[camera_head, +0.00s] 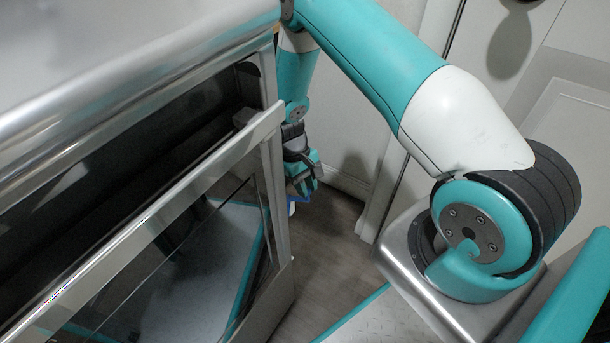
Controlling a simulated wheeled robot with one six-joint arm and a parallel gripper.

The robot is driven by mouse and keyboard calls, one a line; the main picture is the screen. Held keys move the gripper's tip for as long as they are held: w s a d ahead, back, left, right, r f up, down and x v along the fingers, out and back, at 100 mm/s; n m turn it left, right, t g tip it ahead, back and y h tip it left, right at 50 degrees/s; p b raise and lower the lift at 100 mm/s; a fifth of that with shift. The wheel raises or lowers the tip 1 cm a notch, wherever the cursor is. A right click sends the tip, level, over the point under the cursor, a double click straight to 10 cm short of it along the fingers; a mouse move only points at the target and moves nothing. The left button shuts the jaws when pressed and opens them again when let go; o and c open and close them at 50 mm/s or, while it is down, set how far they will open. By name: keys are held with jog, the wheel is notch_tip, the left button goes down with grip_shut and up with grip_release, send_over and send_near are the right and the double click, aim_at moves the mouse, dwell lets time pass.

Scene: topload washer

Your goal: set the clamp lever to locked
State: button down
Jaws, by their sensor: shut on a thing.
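My gripper (303,182) is small in the picture, just past the right edge of the metal-framed appliance, pointing down. It is shut on a small blue part (299,198) at its fingertips, with a white bit (292,208) just below. This part may be the clamp lever, but it is too small and too covered by the fingers to tell its shape or its setting. The appliance's edge and my gripper hide whatever it is fixed to.
The appliance (130,235) with a dark glass front and metal frame fills the left side, close to my forearm. A pale wall and panelled door (560,140) stand behind on the right. Wooden floor (325,240) is clear between the appliance and my base.

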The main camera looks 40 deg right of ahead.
jog(key=shift+s+a+m+y+p, duration=0.3)
jog(key=shift+m+p, duration=0.2)
jog(key=shift+m, duration=0.45)
jog(key=shift+s+a+m+y+p, duration=0.3)
jog(key=shift+m+y+p, duration=0.2)
jog(key=shift+m, duration=0.5)
jog(key=shift+s+a+m+y+p, duration=0.2)
jog(key=shift+a+m+y+p, duration=0.25)
jog(key=shift+m, duration=0.5)
jog(key=shift+d, duration=0.1)
jog(key=c, duration=1)
grip_release()
jog(key=p+v, duration=0.3)
jog(key=v, duration=1.4)
jog(key=shift+r+p, duration=0.3)
jog(key=shift+s, duration=0.15)
